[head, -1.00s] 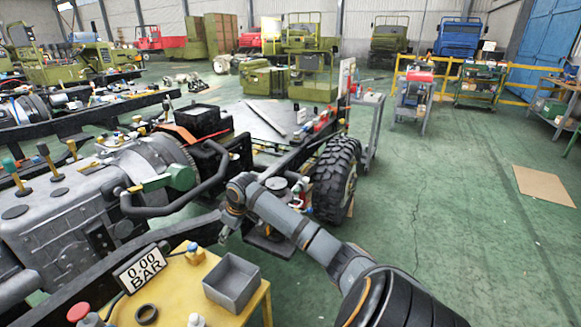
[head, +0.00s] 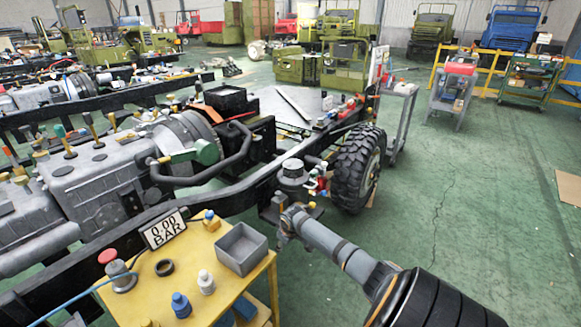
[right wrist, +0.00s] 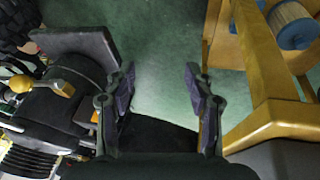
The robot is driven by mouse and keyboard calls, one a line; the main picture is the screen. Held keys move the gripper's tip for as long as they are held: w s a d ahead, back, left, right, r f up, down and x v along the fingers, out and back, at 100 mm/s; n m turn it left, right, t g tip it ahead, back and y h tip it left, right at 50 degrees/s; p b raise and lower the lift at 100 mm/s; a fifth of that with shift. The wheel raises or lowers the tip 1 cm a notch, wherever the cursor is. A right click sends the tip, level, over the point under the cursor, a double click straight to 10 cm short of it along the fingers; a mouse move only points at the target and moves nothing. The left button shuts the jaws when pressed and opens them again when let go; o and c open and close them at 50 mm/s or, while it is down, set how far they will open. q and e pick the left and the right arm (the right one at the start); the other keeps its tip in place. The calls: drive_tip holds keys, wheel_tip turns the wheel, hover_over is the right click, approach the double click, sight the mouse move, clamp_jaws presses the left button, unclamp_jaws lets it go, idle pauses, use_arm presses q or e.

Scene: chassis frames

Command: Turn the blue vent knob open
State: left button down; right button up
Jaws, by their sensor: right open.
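A small blue knob (head: 209,215) on a yellow body stands at the back of the yellow table (head: 150,290), just right of the 0.00 BAR display (head: 164,229). I take this as the vent knob; its turned position is too small to tell. My right gripper (head: 284,238) is beyond the table's right side, apart from the knob, with the grey tray between them. In the right wrist view the right gripper (right wrist: 160,78) is open and empty above green floor; the knob is not seen there. My left gripper is not in view.
The table holds the open grey tray (head: 242,248), a blue bottle (head: 181,305), a white bottle (head: 206,283), a black ring (head: 164,268) and a red button (head: 108,256). The chassis rail (head: 225,195) and tyre (head: 358,170) lie beyond.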

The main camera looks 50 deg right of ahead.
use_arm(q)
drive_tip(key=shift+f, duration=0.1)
use_arm(e)
drive_tip(key=shift+s+a+f, duration=0.1)
drive_tip(key=shift+s+f, duration=0.25)
drive_tip(key=shift+f, duration=0.45)
drive_tip(key=shift+s+a+f, duration=0.1)
drive_tip(key=shift+s+f, duration=0.25)
drive_tip(key=shift+f, duration=0.45)
